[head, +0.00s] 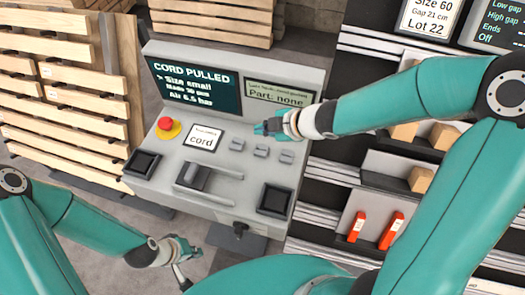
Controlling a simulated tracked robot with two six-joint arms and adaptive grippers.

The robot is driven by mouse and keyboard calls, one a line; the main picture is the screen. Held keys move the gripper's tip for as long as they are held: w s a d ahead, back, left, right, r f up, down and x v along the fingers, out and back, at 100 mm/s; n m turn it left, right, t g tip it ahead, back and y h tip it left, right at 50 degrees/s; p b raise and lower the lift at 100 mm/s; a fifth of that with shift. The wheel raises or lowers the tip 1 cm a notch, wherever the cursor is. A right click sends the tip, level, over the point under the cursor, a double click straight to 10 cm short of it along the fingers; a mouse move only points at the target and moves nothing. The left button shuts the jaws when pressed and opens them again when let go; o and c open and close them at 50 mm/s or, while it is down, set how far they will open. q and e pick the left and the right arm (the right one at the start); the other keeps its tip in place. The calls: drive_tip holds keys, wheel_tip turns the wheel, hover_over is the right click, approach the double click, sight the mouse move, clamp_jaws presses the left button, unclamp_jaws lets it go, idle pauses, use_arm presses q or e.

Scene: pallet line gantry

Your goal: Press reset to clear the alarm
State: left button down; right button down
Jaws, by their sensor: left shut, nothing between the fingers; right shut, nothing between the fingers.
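A grey control console (215,215) stands in the middle. Its dark screen (195,82) reads "CORD PULLED" with smaller lines below. A pale display (280,94) beside it reads "Part: none". On the panel are a red mushroom button (166,123) on a yellow base, a white "cord" label (206,137), and three small grey controls (260,151) in a row. No reset marking is legible. My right gripper (264,128) is shut and empty, over the panel just above the small controls; contact cannot be told. My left gripper (184,279) is shut and empty, low in front of the console.
Stacked wooden pallets (65,90) stand left. A dark rack at right holds orange-red tools (391,230) and wooden blocks (420,179).

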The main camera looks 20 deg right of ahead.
drive_tip(key=b, duration=0.4)
hover_over(263, 151)
wheel_tip(263, 151, down, 5)
drive_tip(key=shift+f, duration=0.1)
drive_tip(key=shift+f+b, duration=0.7)
drive_tip(key=shift+b, duration=0.1)
drive_tip(key=shift+f, duration=0.15)
idle(0.3)
drive_tip(key=shift+f, duration=0.2)
drive_tip(key=shift+f+b, duration=0.45)
drive_tip(key=shift+b, duration=0.25)
idle(0.5)
drive_tip(key=shift+r, duration=0.1)
drive_tip(key=shift+r+p, duration=0.8)
drive_tip(key=shift+p, duration=0.15)
